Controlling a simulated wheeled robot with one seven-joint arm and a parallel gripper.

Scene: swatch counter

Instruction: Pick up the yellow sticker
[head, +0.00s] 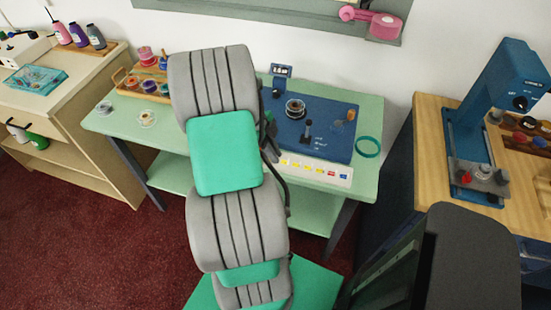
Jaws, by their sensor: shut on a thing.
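A white strip (350,183) lies along the front edge of the green table, right of my arm. My grey and green arm reaches over the table and hides my gripper. I cannot see its fingertips or anything between them.
A blue mat or board (335,140) on the table carries a dark-rimmed round dish (295,108) and small tools. A teal ring (367,147) lies to its right. A wooden rack of jars (150,88) stands left of my arm. A blue machine (500,85) stands on the right-hand bench.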

